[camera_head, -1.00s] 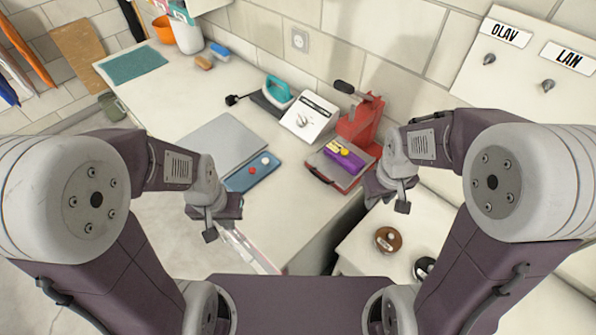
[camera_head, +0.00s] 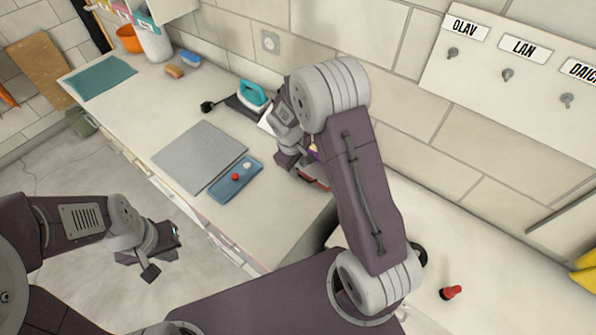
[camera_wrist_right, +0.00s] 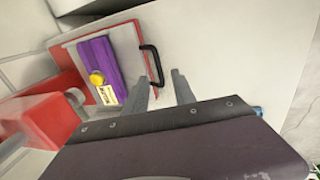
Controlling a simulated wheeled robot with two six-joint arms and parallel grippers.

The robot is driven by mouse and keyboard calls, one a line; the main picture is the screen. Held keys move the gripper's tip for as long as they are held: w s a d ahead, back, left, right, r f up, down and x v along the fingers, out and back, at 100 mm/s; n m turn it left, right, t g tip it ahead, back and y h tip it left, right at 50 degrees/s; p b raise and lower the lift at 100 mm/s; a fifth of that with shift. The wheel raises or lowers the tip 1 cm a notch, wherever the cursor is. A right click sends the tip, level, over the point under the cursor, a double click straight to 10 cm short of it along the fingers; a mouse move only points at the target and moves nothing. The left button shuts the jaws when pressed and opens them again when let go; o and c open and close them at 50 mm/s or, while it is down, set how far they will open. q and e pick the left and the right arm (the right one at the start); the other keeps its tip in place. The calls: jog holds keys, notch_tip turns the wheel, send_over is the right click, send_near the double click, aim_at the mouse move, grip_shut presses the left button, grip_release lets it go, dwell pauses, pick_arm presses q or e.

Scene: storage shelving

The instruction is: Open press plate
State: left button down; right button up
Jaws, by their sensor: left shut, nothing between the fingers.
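The press in the right wrist view has a red body (camera_wrist_right: 35,118) and a flat plate with a red edge (camera_wrist_right: 128,40). A black bar handle (camera_wrist_right: 152,66) sticks out from the plate's edge. In the head view my right arm hides most of the press; a bit of red edge (camera_head: 315,180) shows beside the right gripper (camera_head: 287,163). My left gripper (camera_head: 150,265) is shut and empty, left of the counter.
A grey mat (camera_head: 200,155) and a blue tray (camera_head: 236,180) with small red and white items lie on the counter left of the press. A teal iron (camera_head: 252,95) stands behind. A red-topped item (camera_head: 452,292) sits on the white surface at right.

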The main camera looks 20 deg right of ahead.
aim_at(300, 176)
jog(key=x, duration=0.4)
jog(key=shift+d+f, duration=0.1)
jog(key=shift+f, duration=0.05)
grip_shut()
dwell(1.2)
